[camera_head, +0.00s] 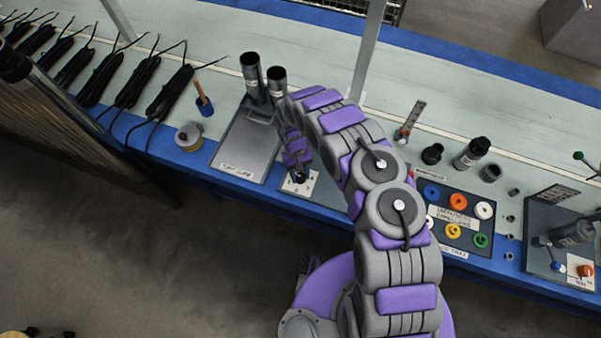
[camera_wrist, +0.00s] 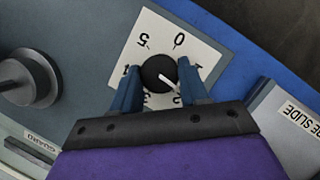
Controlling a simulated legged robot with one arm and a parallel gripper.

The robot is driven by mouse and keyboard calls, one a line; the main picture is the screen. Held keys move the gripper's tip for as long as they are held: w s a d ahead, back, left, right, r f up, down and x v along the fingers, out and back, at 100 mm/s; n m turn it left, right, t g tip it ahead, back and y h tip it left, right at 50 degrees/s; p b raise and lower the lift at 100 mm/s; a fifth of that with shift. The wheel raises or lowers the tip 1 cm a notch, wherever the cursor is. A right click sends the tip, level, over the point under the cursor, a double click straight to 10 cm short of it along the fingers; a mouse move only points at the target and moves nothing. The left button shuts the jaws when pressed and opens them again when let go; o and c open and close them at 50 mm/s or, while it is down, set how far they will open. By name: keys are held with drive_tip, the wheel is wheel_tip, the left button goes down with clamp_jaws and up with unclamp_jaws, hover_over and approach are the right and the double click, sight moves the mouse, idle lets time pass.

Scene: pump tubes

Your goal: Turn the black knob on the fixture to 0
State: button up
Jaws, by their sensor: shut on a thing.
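The black knob (camera_wrist: 157,70) sits on a white dial plate (camera_wrist: 197,52) marked with numbers. In the wrist view its white pointer line points to the lower right, toward the right finger and away from the 0, which is printed above the knob. A 5 is at the upper left; other marks are partly hidden by the fingers. My gripper (camera_wrist: 160,75) is shut on the knob, with one blue finger on each side. In the head view, my gripper (camera_head: 299,165) reaches down onto the dial plate (camera_head: 292,187) at the bench's front edge.
A grey slide fixture (camera_head: 240,145) with two upright dark tubes (camera_head: 264,77) stands left of the dial. A panel of coloured buttons (camera_head: 455,213) is to the right. In the wrist view, a grey round part (camera_wrist: 30,77) lies left of the dial.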

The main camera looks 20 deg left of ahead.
drive_tip(key=n, duration=0.2)
drive_tip(key=n+t+h, duration=0.1)
drive_tip(key=n, duration=0.1)
drive_tip(key=shift+s+a+n, duration=0.15)
drive_tip(key=shift+s+n, duration=0.05)
drive_tip(key=shift+n, duration=0.1)
drive_tip(key=n+t+h, duration=0.1)
drive_tip(key=n+t, duration=0.1)
drive_tip(key=n, duration=0.3)
drive_tip(key=shift+s, duration=0.1)
drive_tip(key=n+t, duration=0.2)
drive_tip(key=n, duration=0.3)
drive_tip(key=shift+s+p, duration=0.1)
drive_tip(key=shift+p, duration=0.2)
drive_tip(key=shift+n+t+y, duration=0.5)
drive_tip(key=shift+n+t, duration=0.4)
drive_tip(key=shift+n, duration=1.3)
drive_tip(key=o, duration=1)
drive_tip(key=shift+o, duration=0.2)
